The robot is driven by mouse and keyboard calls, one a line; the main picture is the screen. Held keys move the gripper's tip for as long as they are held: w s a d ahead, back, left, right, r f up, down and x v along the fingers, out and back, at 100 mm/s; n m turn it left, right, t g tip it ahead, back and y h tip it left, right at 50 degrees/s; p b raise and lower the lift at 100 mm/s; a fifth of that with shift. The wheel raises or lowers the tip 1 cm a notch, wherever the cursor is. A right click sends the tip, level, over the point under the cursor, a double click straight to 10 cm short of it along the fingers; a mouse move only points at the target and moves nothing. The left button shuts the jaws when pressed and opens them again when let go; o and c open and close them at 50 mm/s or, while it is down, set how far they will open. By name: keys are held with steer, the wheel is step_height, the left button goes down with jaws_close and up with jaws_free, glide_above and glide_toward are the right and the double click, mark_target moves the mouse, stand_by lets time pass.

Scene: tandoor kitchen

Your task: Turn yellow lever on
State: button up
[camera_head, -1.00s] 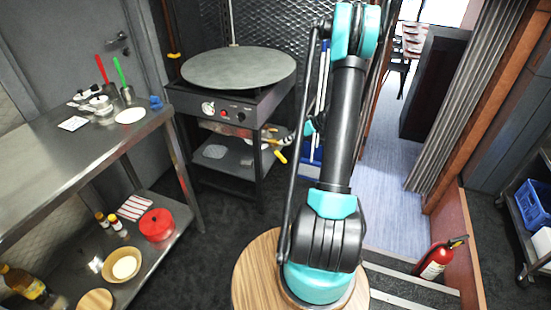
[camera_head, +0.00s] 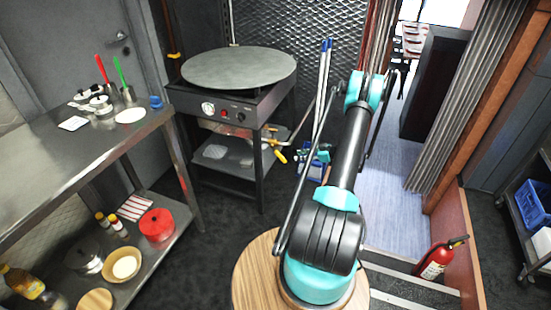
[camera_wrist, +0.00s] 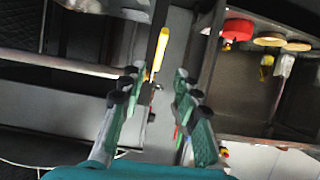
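The yellow lever (camera_head: 280,156) is a short yellow handle low at the front right of the black griddle stand (camera_head: 235,100) in the head view. In the wrist view the yellow lever (camera_wrist: 158,52) is a long slim bar, ahead of the fingertips and roughly in line with the gap between them. My gripper (camera_wrist: 156,76) is open and empty, with one finger on each side. It does not appear to touch the lever.
A steel table (camera_head: 100,150) with utensils on top stands left; its lower shelf holds a red pot (camera_head: 157,225) and bowls. Long blue-tipped poles (camera_head: 324,80) lean behind my arm. A fire extinguisher (camera_head: 437,260) stands right. Dark floor is free before the griddle stand.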

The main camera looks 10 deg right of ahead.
mark_target(278, 154)
steer(key=x, duration=1.4)
steer(key=shift+w+a+f, duration=0.25)
jaws_close()
